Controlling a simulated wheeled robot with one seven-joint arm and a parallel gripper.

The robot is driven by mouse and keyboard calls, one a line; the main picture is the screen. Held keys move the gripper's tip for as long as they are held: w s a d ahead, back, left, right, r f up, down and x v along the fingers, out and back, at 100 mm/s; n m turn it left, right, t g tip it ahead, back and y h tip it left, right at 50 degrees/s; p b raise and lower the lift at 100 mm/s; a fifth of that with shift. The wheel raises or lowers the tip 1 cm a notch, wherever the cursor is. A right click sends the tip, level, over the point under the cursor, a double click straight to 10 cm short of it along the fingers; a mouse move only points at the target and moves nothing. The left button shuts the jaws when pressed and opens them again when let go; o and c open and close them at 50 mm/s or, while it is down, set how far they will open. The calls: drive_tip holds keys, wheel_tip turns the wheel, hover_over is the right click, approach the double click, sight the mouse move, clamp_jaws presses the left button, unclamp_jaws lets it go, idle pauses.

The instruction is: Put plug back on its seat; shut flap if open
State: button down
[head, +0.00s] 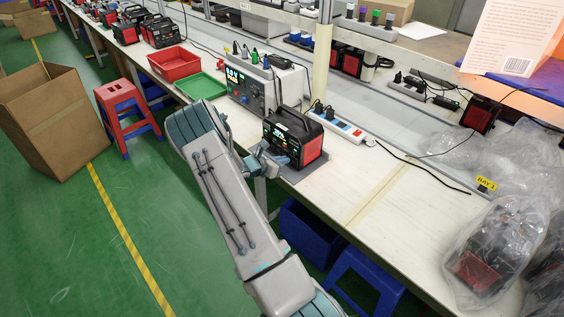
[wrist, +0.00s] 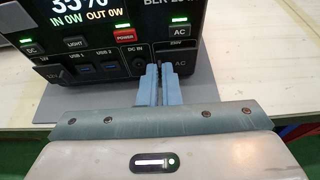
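The black and red power station (head: 312,146) stands on a grey mat at the bench's front edge. Its lit front panel (wrist: 100,55) fills the top of the wrist view, with lights, buttons, two USB ports and a round DC IN socket (wrist: 138,63). A dark cover marked AC (wrist: 181,65) lies right of the fingers and looks flat against the panel. My gripper (wrist: 160,70) points at the panel between DC IN and AC, its fingers nearly together. Nothing is clearly seen between them. The fingers hide part of the panel; I cannot make out a loose plug.
A power strip (head: 345,128) with plugs and cables lies behind the power station. A grey test unit (head: 255,85), a green tray (head: 201,86) and a red bin (head: 174,64) stand to the left. Bagged units (head: 500,235) lie right. The bench right of the station is mostly clear.

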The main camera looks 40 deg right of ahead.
drive_tip(key=shift+r, duration=0.1)
drive_tip(key=c, duration=1.6)
unclamp_jaws()
drive_tip(key=shift+w, duration=0.1)
drive_tip(key=b+v, duration=0.2)
drive_tip(key=v, duration=1.1)
drive_tip(key=shift+a+r, duration=0.1)
drive_tip(key=shift+a, duration=0.3)
